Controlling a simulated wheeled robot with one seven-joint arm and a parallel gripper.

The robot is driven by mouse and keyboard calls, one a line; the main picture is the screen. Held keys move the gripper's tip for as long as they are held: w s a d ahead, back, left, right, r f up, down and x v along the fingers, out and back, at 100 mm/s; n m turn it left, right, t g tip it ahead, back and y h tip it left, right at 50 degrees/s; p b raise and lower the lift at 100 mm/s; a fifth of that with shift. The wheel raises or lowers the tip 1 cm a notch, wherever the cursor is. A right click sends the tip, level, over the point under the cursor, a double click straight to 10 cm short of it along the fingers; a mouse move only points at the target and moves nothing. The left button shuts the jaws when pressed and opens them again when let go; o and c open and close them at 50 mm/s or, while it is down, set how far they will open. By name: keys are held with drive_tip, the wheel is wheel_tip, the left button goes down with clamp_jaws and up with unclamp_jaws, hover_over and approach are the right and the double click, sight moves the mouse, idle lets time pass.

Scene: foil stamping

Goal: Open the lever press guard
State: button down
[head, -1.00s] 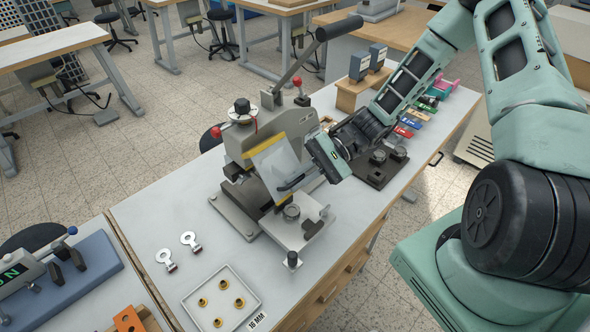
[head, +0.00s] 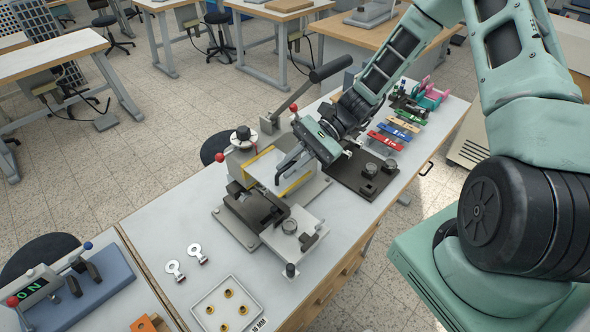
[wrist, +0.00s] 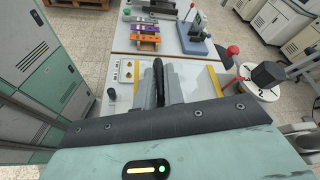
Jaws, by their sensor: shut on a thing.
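The lever press (head: 234,215) stands on the grey-topped bench in the head view. Its guard (head: 264,167), a clear panel with yellow edges, is swung up and lies nearly flat above the press base. In the wrist view a yellow guard edge (wrist: 216,84) shows right of the fingers. My gripper (head: 292,161) is at the guard's right side, shut on the black guard handle (wrist: 158,75). The handle shows between the grey fingers in the wrist view; its lower part is hidden by the gripper body.
The press lever (head: 326,69) slants up behind the gripper. A dark fixture plate (head: 364,174) lies right of the press, with several coloured blocks beyond. A white tray (head: 225,305) and two metal tags (head: 174,268) lie in front.

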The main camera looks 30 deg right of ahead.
drive_tip(key=shift+w+a+r+p, duration=0.2)
drive_tip(key=shift+w+r+p, duration=0.1)
drive_tip(key=shift+w+r, duration=0.55)
drive_tip(key=shift+f, duration=0.1)
drive_tip(key=c, duration=1.5)
unclamp_jaws()
drive_tip(key=shift+w, duration=0.2)
drive_tip(key=shift+s, duration=0.1)
